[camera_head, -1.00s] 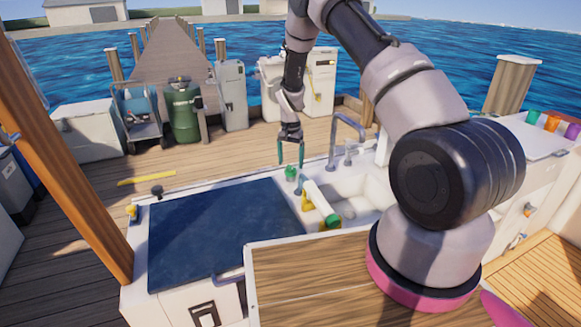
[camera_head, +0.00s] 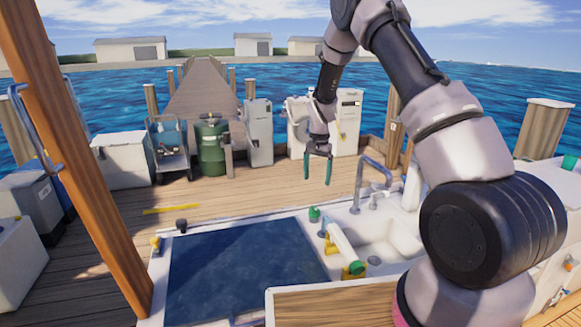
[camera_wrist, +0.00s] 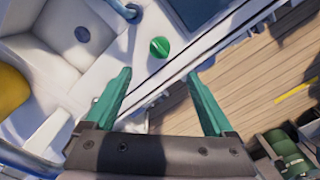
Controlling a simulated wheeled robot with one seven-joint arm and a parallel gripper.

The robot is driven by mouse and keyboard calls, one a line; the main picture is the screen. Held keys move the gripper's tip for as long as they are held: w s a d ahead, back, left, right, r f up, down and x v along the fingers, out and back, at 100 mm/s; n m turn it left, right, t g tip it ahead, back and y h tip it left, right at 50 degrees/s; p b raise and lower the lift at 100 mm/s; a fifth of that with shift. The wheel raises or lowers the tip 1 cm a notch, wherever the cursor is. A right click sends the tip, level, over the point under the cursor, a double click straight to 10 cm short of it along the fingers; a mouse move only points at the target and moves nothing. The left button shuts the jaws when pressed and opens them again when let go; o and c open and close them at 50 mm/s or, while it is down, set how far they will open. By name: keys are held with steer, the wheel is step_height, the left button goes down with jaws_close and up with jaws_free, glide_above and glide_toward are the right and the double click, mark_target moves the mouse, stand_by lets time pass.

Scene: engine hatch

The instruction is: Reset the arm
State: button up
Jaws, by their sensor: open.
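My gripper (camera_head: 319,170) hangs from my arm above the far edge of the counter, its two green fingers pointing down. The fingers are apart with nothing between them. In the wrist view my gripper (camera_wrist: 160,98) shows both green fingers spread, with the counter edge and deck beyond them. A green knob (camera_head: 314,214) on the counter lies below my gripper; it also shows in the wrist view (camera_wrist: 159,47), ahead of the fingertips and not touched. My arm reaches in from the right of the head view.
A dark blue hatch panel (camera_head: 245,262) lies flat on the counter. A sink (camera_head: 385,245) with a curved faucet (camera_head: 374,175) stands right of my gripper. A wooden post (camera_head: 85,165) rises at left. A green tank (camera_head: 211,147) and cabinets stand on the dock behind.

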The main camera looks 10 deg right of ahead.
steer(key=s+d+r+t+y, duration=0.1)
steer(key=s+r, duration=0.3)
steer(key=r, duration=0.5)
steer(key=s+d+r+n+t, duration=0.1)
steer(key=s+r, duration=0.4)
steer(key=r, duration=0.4)
steer(key=s+d+r+t+y, duration=0.15)
steer(key=s+r, duration=0.25)
steer(key=r, duration=0.5)
steer(key=s+d+r+t, duration=0.1)
steer(key=s+r, duration=0.3)
steer(key=s, duration=0.7)
steer(key=s+d+r+n+t, duration=0.1)
steer(key=s+r, duration=0.3)
steer(key=s, duration=0.6)
steer(key=shift+s+n+t+h, duration=0.3)
steer(key=shift+s+t+h, duration=0.05)
steer(key=shift+t, duration=0.4)
